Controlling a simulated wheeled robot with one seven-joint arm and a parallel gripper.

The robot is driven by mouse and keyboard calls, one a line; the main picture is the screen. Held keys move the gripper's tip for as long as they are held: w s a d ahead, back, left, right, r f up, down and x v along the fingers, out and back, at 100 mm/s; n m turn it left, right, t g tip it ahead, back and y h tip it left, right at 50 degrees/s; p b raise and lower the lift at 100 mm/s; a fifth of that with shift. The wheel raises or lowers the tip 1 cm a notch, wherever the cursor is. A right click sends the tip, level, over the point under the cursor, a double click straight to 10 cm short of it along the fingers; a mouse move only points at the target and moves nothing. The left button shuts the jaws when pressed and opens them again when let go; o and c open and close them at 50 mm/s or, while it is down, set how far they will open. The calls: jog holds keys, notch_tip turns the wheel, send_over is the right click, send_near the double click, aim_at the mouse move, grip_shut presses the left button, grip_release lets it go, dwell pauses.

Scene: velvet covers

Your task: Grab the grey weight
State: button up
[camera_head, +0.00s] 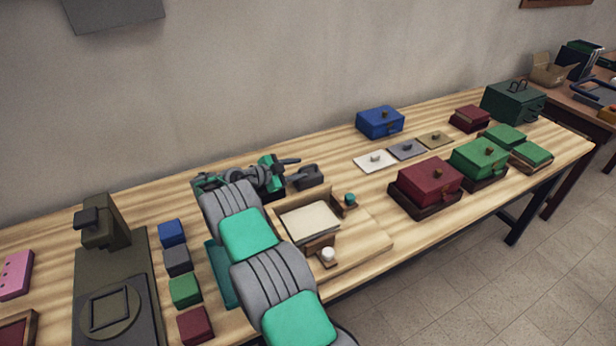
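A dark grey block (308,176), which looks like the grey weight, sits on the wooden table just behind the pale padded tray. My arm reaches in from the lower front and bends over to the right at the wrist. My gripper (288,171) is low over the table, immediately left of the block. Its fingers point right towards the block. One dark finger shows on the far side. The near finger and any contact with the block are too small and overlapped to make out.
A wooden board with a pale padded tray (310,222) lies in front of my gripper. A dark press (110,290) and several coloured blocks stand at left. A blue box (380,122), small knobbed plates (407,150) and a red box (430,183) are at right.

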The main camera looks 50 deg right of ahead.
aim_at(305, 167)
jog(key=x, duration=0.3)
grip_shut()
dwell(0.3)
dwell(0.9)
jog(key=shift+w+r, duration=0.1)
jog(key=shift+r, duration=0.15)
